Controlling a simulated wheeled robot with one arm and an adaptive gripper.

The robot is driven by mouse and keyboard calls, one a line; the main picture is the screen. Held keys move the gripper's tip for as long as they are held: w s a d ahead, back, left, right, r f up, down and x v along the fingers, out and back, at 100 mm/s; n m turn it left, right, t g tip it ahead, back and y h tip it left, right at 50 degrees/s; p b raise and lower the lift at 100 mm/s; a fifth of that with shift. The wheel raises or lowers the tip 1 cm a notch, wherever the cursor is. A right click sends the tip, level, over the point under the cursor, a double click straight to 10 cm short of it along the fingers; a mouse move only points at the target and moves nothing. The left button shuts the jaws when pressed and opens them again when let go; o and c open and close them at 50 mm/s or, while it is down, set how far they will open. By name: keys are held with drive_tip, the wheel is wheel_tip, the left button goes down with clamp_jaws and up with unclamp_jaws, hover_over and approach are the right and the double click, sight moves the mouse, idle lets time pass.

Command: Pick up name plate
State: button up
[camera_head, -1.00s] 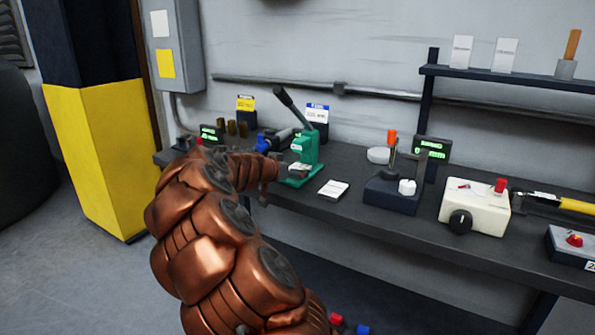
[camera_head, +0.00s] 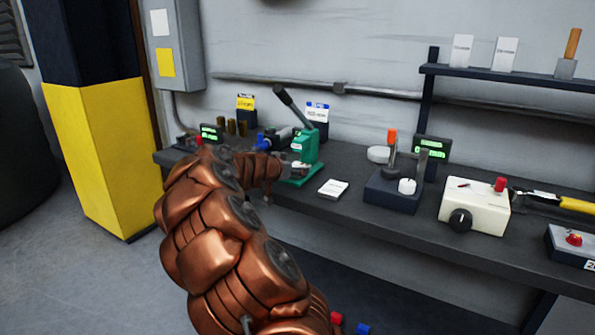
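A green lever press (camera_head: 309,150) stands on the bench, and a small pale piece (camera_head: 299,165) shows low at its front. I cannot tell whether this piece is the name plate. A flat white plate or card with dark markings (camera_head: 333,188) lies on the bench just right of the press. My copper arm reaches in from the bottom, and my gripper (camera_head: 297,173) is at the front of the press base, left of the white card. The fingers are small and partly lost against the press, so their opening and any contact are unclear.
Right of the card stand a dark fixture (camera_head: 392,200) with an orange-tipped post, a cream box (camera_head: 474,208) with a knob, and a yellow-handled tool (camera_head: 560,200). A blue-ended device (camera_head: 272,139) sits behind my gripper. A shelf (camera_head: 500,75) hangs at upper right.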

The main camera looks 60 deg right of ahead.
drive_tip(key=shift+c, duration=0.9)
drive_tip(key=shift+r, duration=0.15)
drive_tip(key=shift+r, duration=1.5)
drive_tip(key=shift+a+r, duration=0.1)
drive_tip(key=shift+r, duration=0.05)
drive_tip(key=s+a+r+b, duration=0.1)
drive_tip(key=s+a, duration=0.9)
drive_tip(key=a, duration=0.2)
drive_tip(key=shift+s+r, duration=0.15)
drive_tip(key=shift+r, duration=0.1)
